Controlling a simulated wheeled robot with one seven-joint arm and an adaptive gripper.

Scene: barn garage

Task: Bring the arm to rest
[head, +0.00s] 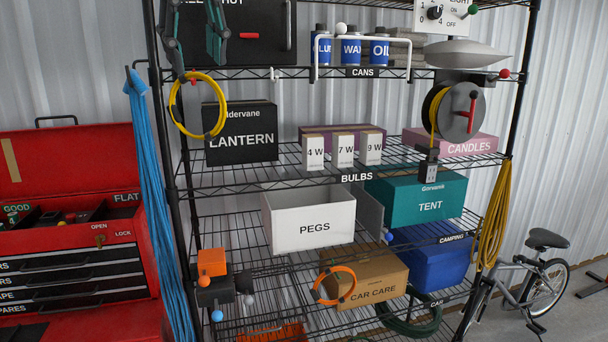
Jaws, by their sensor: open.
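The task names no other object.
A black wire shelf unit (340,188) holds a white PEGS bin (310,222), a LANTERN box (240,133), a TENT box (420,198) and a CAR CARE box (362,280). A red tool chest (75,165) stands left, a bicycle (525,280) right. Blue rope (150,200) hangs between chest and shelf.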

